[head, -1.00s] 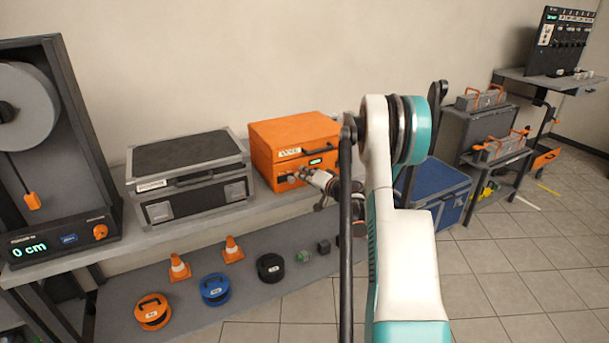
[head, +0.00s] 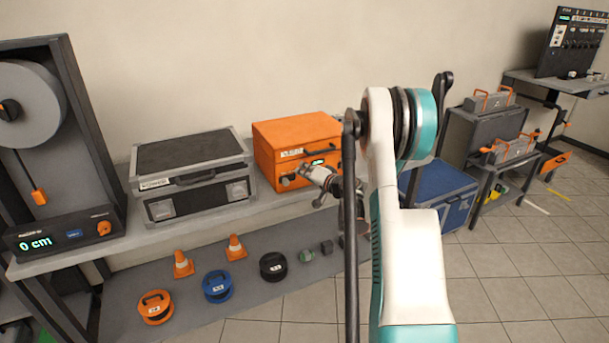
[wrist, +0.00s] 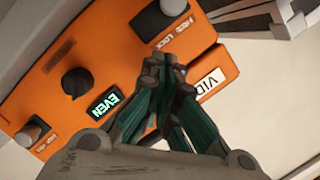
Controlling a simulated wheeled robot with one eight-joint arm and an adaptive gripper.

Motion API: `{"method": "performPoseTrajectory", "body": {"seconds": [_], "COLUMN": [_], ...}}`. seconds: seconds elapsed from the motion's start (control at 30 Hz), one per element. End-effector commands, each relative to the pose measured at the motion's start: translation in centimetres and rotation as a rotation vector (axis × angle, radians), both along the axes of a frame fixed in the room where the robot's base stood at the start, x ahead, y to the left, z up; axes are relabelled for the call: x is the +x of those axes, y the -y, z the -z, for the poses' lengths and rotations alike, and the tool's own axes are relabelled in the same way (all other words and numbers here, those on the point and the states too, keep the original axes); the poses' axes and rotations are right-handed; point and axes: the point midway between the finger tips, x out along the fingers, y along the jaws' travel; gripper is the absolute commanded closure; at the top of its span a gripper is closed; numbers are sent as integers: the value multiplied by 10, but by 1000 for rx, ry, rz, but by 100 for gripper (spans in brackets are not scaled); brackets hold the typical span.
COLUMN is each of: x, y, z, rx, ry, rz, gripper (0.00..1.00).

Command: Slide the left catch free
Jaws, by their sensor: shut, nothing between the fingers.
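The orange case (head: 285,140) stands shut on the shelf, with a dark handle and a small lit display on its front. In the wrist view its orange front panel (wrist: 55,58) is turned over. A dark catch (wrist: 172,8) marked FREE LOCK sits at the top of that view, toward the white label (wrist: 210,83), which is on the case's left side. My gripper (wrist: 163,70) is shut and empty, its fingertips in front of the panel between the lit EVEN display (wrist: 105,104) and the catch. I cannot tell whether they touch the panel. In the head view my gripper (head: 312,170) partly hides the case's lower front.
A black-and-silver case (head: 190,175) stands left of the orange one, close beside it. A black knob (wrist: 76,82) and a small dark switch (wrist: 32,130) are on the panel. A blue case (head: 440,190) is on the right. Cones and reels stand on the lower shelf.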

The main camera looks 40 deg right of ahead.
Motion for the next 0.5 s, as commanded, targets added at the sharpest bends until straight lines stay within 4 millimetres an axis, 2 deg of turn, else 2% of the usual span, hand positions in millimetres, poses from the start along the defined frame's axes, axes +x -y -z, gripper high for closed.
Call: {"method": "performPoseTrajectory", "body": {"seconds": [0.03,0.3,0.5], "x": [-2,-56,-85], "y": [0,-1,-2], "z": [-7,-14,-17], "rx": [0,0,0], "ry": [-1,0,-1], "rz": [-1,1,1], "gripper": [100,100,100]}}
